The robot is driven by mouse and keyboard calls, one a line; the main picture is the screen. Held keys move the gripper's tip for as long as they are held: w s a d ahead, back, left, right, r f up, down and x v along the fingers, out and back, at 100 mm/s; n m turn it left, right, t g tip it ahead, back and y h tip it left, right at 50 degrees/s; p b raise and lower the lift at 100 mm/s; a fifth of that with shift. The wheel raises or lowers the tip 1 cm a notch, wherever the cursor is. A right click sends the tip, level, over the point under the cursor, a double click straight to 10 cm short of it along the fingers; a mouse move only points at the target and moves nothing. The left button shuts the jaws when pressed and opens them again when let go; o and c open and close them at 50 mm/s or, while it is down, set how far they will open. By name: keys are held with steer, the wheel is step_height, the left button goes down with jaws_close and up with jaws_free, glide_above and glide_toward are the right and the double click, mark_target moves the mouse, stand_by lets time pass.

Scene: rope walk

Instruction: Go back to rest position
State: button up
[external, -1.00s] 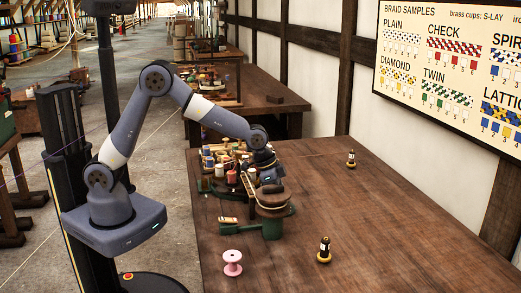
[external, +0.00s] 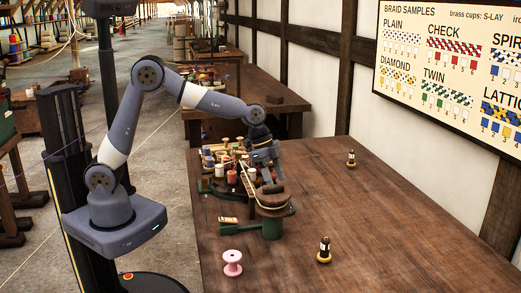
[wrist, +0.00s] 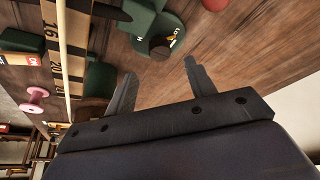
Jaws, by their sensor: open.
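Bench top and part of a green piece (wrist: 150,25) show beyond the fingers. My arm is raised and bent, reaching from its column over the bench.
A pink spool (external: 232,262) stands at the near left of the bench. Two dark bobbins, one near (external: 324,250) and one far (external: 351,159), stand to the right. Several spools and a measuring strip (external: 249,183) crowd the left. The bench's right side is mostly clear.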

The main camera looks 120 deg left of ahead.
steer(key=p+v, duration=0.2)
steer(key=v, duration=0.4)
steer(key=shift+a+n, duration=0.15)
steer(key=shift+n, duration=0.25)
steer(key=shift+o, duration=0.2)
steer(key=o, duration=1)
steer(key=r+n+p, duration=0.1)
steer(key=r+p, duration=0.1)
steer(key=s+r+n+p, duration=0.1)
steer(key=r+p, duration=0.1)
steer(key=p, duration=0.1)
steer(key=s+r+p, duration=0.1)
steer(key=r+p, duration=0.1)
steer(key=shift+s+a+r+n+g+y+p, duration=0.1)
steer(key=shift+r+n+g+y+p, duration=0.2)
steer(key=shift+r+n+g+p, duration=0.1)
steer(key=s+r+n+g+y+p, duration=0.2)
steer(key=s+r+n+p, duration=0.25)
steer(key=r+p, duration=0.55)
steer(key=shift+n, duration=0.45)
steer(key=b+x, duration=0.3)
steer(key=x, duration=0.2)
steer(key=b+x, duration=0.3)
steer(key=x, duration=0.2)
steer(key=shift+w+a+f, duration=0.25)
steer(key=shift+w+a, duration=0.05)
steer(key=shift+a, duration=0.05)
